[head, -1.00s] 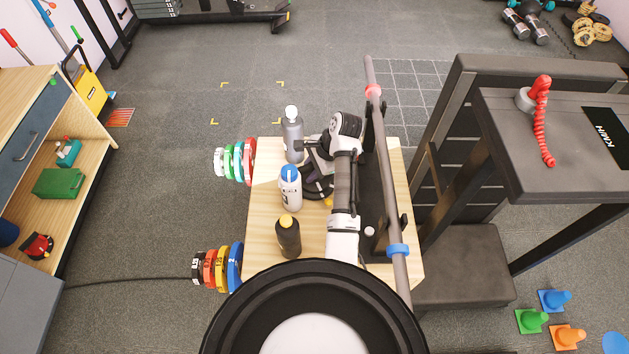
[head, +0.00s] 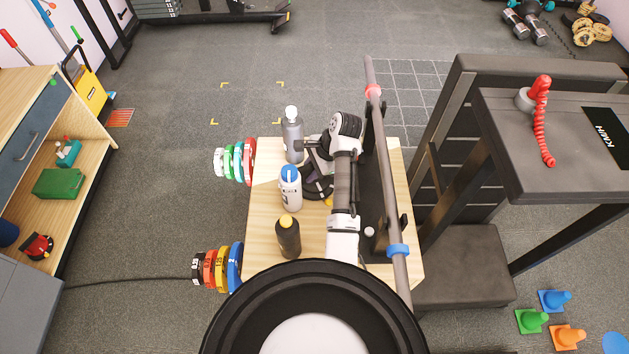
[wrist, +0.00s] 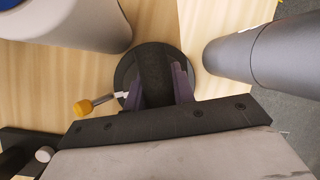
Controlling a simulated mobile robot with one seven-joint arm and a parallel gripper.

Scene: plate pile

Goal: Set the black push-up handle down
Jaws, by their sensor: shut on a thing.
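The black push-up handle (wrist: 153,62) has a round dark base and a thick grip. In the wrist view my gripper (wrist: 160,86) has a finger on each side of the grip and is shut on it. In the head view the handle (head: 319,187) is partly hidden by my arm and the bottles. My gripper (head: 318,160) is over it there. The base shows above the wooden table top (head: 262,218); I cannot tell whether it touches the wood.
A grey bottle (head: 292,142), a white bottle with a blue cap (head: 291,190) and a dark bottle with a yellow cap (head: 288,238) stand close on the left. A barbell (head: 383,160) runs along the right. Coloured plates (head: 236,163) hang at the table's left edge.

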